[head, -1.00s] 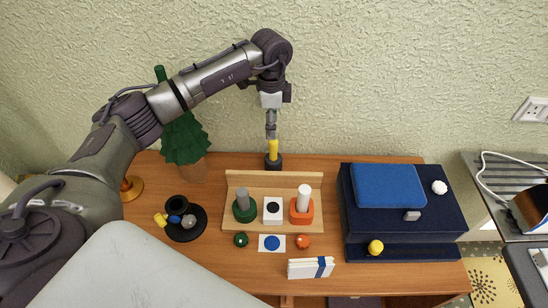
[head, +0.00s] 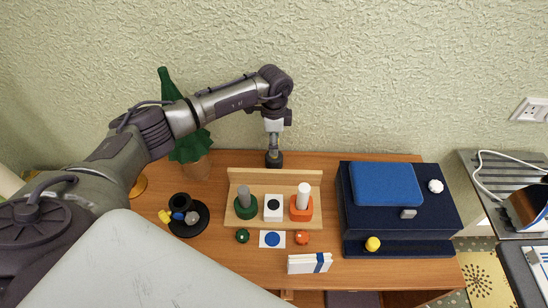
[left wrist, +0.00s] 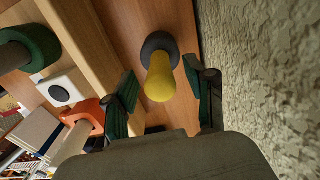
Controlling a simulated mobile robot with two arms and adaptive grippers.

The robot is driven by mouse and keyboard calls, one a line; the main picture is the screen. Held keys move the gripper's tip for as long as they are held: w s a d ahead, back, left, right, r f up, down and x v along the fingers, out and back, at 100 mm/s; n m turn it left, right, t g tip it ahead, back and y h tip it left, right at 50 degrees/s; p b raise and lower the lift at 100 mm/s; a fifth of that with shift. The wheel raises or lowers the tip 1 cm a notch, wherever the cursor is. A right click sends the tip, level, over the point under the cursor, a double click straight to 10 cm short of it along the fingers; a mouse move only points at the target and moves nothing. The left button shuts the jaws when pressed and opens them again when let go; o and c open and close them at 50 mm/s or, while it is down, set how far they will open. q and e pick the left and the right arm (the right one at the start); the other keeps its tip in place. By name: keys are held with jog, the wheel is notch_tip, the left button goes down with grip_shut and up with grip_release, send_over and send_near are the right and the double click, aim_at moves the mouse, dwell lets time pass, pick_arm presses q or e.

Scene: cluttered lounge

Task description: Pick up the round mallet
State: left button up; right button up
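The round mallet stands upright, dark round head (head: 274,161) down, on the wooden table behind the wooden rack. In the left wrist view its yellow handle (left wrist: 160,82) points up towards the camera, above the dark head (left wrist: 160,45). My left gripper (head: 274,147) is directly above the head and points down. In the left wrist view the left gripper (left wrist: 161,80) is open, with one finger on each side of the handle and visible gaps. In the head view the gripper hides the handle. My right gripper is out of view.
The wooden rack (head: 236,175) in front holds a green piece (head: 246,208), a white block (head: 273,213) and an orange piece (head: 301,209). A potted green tree (head: 192,150) is left, dark blue boxes (head: 400,248) right. The textured wall (head: 370,80) is close behind.

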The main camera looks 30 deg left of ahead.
pick_arm(q)
grip_shut()
jog(key=shift+w+r, duration=0.1)
jog(key=shift+r, duration=0.05)
